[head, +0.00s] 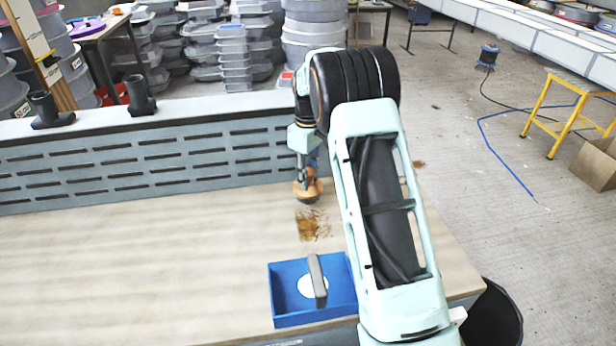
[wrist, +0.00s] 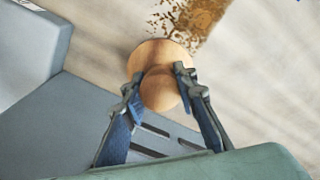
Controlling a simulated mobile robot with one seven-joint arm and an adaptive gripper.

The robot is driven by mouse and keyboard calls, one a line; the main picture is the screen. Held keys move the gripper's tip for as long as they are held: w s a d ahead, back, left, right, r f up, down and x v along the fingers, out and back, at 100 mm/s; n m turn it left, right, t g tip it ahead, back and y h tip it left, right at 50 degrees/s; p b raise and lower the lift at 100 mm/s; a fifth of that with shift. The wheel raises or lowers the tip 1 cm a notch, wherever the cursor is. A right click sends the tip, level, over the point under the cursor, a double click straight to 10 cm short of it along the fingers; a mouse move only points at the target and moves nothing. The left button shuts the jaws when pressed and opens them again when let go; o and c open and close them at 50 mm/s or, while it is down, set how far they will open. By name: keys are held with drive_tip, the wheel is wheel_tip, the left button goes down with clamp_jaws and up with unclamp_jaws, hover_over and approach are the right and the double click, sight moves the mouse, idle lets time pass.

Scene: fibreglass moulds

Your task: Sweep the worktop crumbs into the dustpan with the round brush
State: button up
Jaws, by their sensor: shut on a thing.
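The round brush (head: 308,189) has an orange-tan wooden top and dark bristles below. My gripper (head: 305,168) is shut on it from above and holds it upright, at or just above the worktop (head: 130,250); contact is hard to tell. In the wrist view my fingers (wrist: 160,88) clasp the round knob of the brush (wrist: 160,60). Brown crumbs (head: 313,225) lie in a patch on the near side of the brush, and show in the wrist view (wrist: 200,14). The blue dustpan (head: 285,318) with a grey handle sits nearer, beyond the crumbs from the brush.
A grey slotted panel (head: 120,165) stands along the worktop's back edge, close behind the brush. Two black fittings (head: 142,95) sit on its ledge at left. The left worktop is clear. A dark bin (head: 495,318) stands off the right edge.

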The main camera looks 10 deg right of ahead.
drive_tip(key=shift+f, duration=0.2)
drive_tip(key=shift+f+b, duration=0.7)
drive_tip(key=shift+f, duration=0.35)
drive_tip(key=shift+s+f+b, duration=0.1)
drive_tip(key=shift+s+b, duration=1.05)
drive_tip(key=shift+s, duration=1.4)
drive_tip(key=shift+s+b, duration=0.6)
drive_tip(key=shift+s, duration=1.35)
drive_tip(key=shift+s, duration=0.1)
drive_tip(key=shift+s+b, duration=0.7)
drive_tip(key=shift+s, duration=1.6)
